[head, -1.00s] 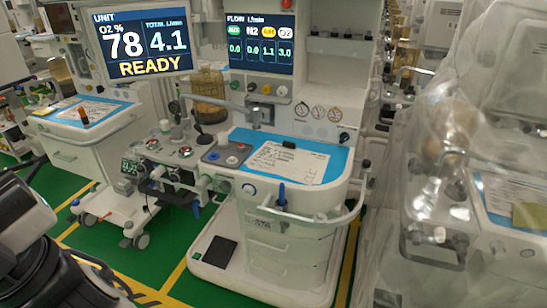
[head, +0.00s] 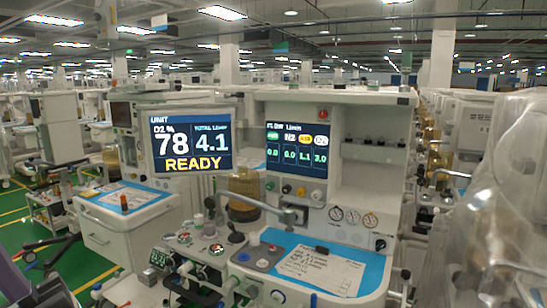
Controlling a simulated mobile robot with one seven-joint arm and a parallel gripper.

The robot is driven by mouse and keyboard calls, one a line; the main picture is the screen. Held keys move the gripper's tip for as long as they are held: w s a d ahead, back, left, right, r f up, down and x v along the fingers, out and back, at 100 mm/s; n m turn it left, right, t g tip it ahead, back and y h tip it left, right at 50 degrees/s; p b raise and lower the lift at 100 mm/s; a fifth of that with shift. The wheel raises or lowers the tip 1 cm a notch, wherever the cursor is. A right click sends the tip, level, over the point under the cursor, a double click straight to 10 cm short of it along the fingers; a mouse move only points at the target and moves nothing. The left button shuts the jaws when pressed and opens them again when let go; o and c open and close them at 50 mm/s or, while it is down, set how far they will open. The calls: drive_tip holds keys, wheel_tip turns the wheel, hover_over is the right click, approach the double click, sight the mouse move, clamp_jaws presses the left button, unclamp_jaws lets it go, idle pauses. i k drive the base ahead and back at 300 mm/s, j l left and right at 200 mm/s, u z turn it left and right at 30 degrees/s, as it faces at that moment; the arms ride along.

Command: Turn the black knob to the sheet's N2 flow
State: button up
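The anaesthesia cart (head: 375,112) stands in the middle. Its flow screen (head: 297,150) has several columns; N2 reads 0.0, and the two columns to its right read 1.1 and 3.0. Below it is a row of small knobs; the black knob (head: 286,189) appears second from the left, under the N2 column. A white sheet (head: 320,268) lies on the blue mat (head: 372,272) on the cart's worktop; its writing is too small to read. A dark clip-like object (head: 321,250) sits at its top edge. My gripper is not in view.
A larger screen (head: 192,146) left of the flow screen shows 78, 4.1 and READY. Gauges (head: 352,215) and a jointed metal arm (head: 250,203) are near the knobs. A plastic-draped cart (head: 480,225) crowds the right. Another cart (head: 120,215) stands at left.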

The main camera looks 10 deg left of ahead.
sight(286, 189)
drive_tip(key=i+j+u, duration=0.3)
drive_tip(key=i, duration=0.15)
drive_tip(key=i+j+u, duration=0.1)
drive_tip(key=i+u, duration=0.25)
drive_tip(key=i, duration=0.1)
